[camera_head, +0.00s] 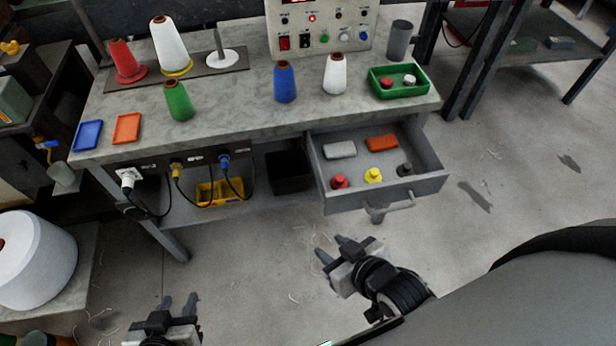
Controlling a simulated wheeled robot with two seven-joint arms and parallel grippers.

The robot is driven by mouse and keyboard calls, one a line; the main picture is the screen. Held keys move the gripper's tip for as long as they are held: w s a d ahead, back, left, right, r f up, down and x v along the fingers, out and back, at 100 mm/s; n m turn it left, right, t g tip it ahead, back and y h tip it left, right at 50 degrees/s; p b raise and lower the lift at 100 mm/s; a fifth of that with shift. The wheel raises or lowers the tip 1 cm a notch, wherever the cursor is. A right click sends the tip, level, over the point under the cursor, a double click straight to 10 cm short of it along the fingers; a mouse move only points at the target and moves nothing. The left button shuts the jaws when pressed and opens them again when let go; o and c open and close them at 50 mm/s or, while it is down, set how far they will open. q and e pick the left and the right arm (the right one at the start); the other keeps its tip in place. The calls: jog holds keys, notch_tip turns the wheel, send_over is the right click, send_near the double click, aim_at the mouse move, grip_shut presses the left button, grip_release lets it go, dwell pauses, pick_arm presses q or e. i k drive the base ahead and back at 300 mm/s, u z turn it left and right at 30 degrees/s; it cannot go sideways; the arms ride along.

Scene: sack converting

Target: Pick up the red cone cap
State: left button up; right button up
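A small red cap (339,182) with a knob on top stands at the front left inside the open drawer (432,184). A yellow cap (373,175) and a dark grey cap (405,169) stand to its right. Another red cap (386,82) sits beside a white cap (409,80) in the green tray (424,92) on the bench. My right gripper (333,248) is open and empty, in front of and below the drawer. My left gripper (178,303) is open and empty at the bottom left, far from the caps.
The drawer also holds a light grey block (340,149) and an orange block (381,143); its handle (388,209) juts out in front. Thread cones, including green (179,101) and blue (285,83), stand on the bench (232,112). The floor in front is mostly clear.

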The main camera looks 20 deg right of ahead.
aim_at(339, 182)
jog(key=u, duration=2.6)
jog(key=k, duration=1.95)
jog(key=z, duration=1.75)
jog(key=i, duration=0.5)
jog(key=u, duration=0.05)
